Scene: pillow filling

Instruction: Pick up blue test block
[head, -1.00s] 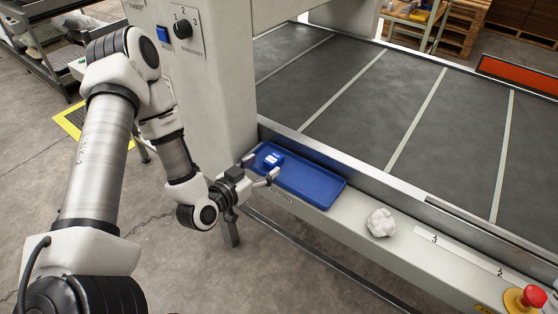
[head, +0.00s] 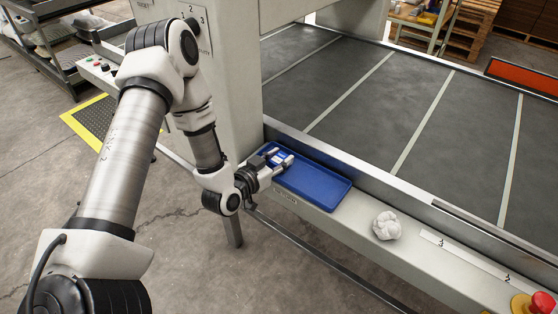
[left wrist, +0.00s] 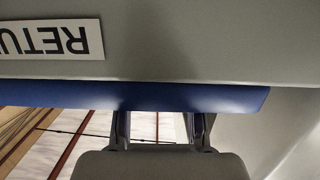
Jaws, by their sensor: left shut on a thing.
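My left gripper (head: 279,158) reaches over the near left end of the blue tray (head: 325,197) in the head view. It is shut on the small blue test block (head: 279,156), which has a white label and is largely hidden by the fingers. I cannot tell whether the block still touches the tray floor. In the left wrist view the two dark fingers (left wrist: 160,130) extend past the blue tray's rim (left wrist: 215,98); the block cannot be made out there. My right gripper is not in view.
A white fluffy clump (head: 387,226) lies on the ledge right of the tray. A red emergency button (head: 543,303) is at the lower right. The machine's upright post (head: 232,100) stands close to my left arm. The grey belt (head: 400,110) is clear.

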